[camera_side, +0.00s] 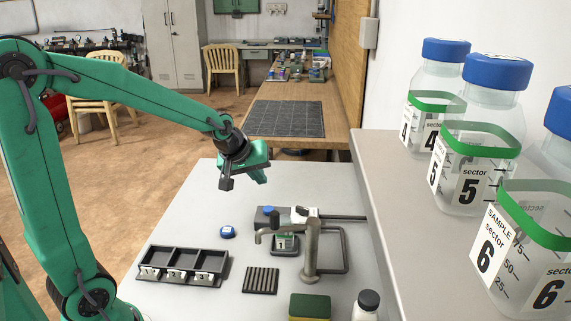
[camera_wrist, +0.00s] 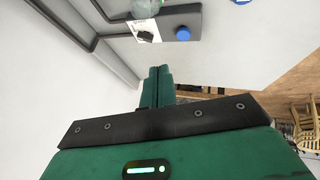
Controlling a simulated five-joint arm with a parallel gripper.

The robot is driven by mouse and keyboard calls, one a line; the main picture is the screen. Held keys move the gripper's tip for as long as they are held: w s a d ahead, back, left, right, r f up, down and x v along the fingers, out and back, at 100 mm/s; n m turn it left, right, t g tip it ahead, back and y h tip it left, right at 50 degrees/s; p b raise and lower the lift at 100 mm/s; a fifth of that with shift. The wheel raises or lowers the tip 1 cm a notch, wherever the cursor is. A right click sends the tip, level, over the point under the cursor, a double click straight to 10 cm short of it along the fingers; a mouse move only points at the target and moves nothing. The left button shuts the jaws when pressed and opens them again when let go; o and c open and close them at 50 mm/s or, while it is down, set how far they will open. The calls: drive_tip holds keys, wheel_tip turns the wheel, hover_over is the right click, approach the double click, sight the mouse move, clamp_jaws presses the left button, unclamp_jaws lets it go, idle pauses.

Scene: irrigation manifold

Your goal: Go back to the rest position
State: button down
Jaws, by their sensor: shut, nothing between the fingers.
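My gripper (camera_side: 260,180) is shut and empty in the side view, held in the air above the back part of the grey bench (camera_side: 190,222). Its two green fingers (camera_wrist: 160,72) are together in the wrist view, with nothing between them. A small bottle labelled 1 (camera_side: 285,243) stands under the metal tap (camera_side: 311,250), partly hidden by it. A clear bottle (camera_wrist: 144,9) shows at the top edge of the wrist view, beside a blue button (camera_wrist: 183,34). A loose blue cap (camera_side: 227,232) lies on the bench.
A black three-bay tray (camera_side: 187,259) and a ribbed pad (camera_side: 261,280) are at the front. A sponge (camera_side: 310,307) and black-capped bottle (camera_side: 367,303) stand near the front edge. Large sample bottles (camera_side: 480,150) stand on the right ledge. The bench's back left is clear.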

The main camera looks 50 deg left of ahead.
drive_tip(key=s+d+r+m, duration=0.1)
drive_tip(key=s+d+m, duration=0.1)
drive_tip(key=s, duration=0.4)
drive_tip(key=s+d+r+m, duration=0.2)
drive_tip(key=s+d+m, duration=0.1)
drive_tip(key=s, duration=0.4)
drive_tip(key=s+d+r+m+g+h, duration=0.1)
drive_tip(key=s+d+r+m, duration=0.1)
drive_tip(key=s, duration=0.4)
drive_tip(key=shift+s+d+m, duration=0.35)
drive_tip(key=shift+d+m, duration=0.4)
drive_tip(key=shift+m, duration=0.35)
